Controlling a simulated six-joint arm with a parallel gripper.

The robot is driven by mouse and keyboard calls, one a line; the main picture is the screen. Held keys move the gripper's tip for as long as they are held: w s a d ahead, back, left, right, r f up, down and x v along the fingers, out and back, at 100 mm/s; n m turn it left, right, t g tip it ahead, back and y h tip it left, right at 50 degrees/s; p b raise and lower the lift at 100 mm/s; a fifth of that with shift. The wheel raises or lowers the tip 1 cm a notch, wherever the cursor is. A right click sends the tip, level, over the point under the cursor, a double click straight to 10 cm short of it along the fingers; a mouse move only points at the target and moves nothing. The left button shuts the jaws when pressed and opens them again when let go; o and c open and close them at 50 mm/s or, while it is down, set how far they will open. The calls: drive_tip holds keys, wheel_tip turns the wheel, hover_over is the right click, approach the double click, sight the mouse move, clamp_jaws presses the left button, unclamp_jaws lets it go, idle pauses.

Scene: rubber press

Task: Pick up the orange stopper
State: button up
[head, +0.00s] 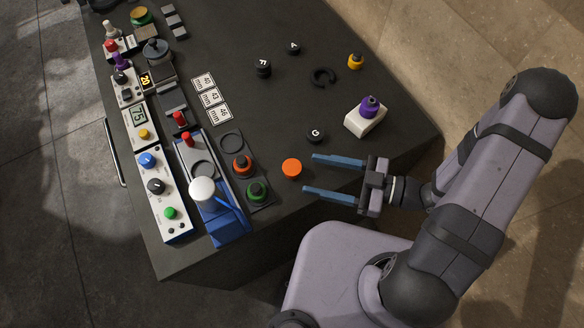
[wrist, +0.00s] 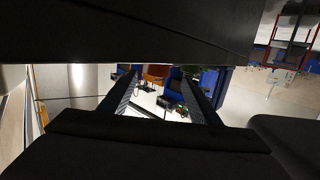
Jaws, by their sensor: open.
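The orange stopper (head: 291,168) shows in the head view as a round orange top on the dark table, near the table's front edge. My gripper (head: 309,173) is open, its two blue fingers pointing left. The stopper appears just beyond the fingertips, roughly in line with the gap, with nothing held. The height of the fingers over the table is hard to judge from above. In the wrist view my gripper's fingers (wrist: 160,76) are spread apart. An orange patch shows between them, but I cannot tell whether it is the stopper.
A black stopper marked G (head: 315,135) stands just above the upper finger. A white block with a purple knob (head: 366,116) is farther right.

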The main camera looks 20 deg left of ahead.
sight(292, 169)
drive_tip(key=shift+a+f+p, duration=0.1)
drive_tip(key=shift+a+p, duration=0.25)
drive_tip(key=shift+a, duration=0.5)
drive_tip(key=shift+w+a+f+p, duration=0.1)
drive_tip(key=shift+a+f+p, duration=0.25)
drive_tip(key=shift+a, duration=0.55)
drive_tip(key=shift+a+f+p, duration=0.15)
drive_tip(key=shift+a+p, duration=0.35)
drive_tip(key=shift+a, duration=0.45)
drive_tip(key=shift+w+a+f+p, duration=0.1)
drive_tip(key=shift+a+f+p, duration=0.25)
drive_tip(key=shift+a, duration=0.55)
drive_tip(key=shift+r, duration=0.1)
drive_tip(key=c, duration=1.1)
drive_tip(key=shift+r, duration=0.2)
drive_tip(key=shift+r+b, duration=0.4)
drive_tip(key=shift+r, duration=4.45)
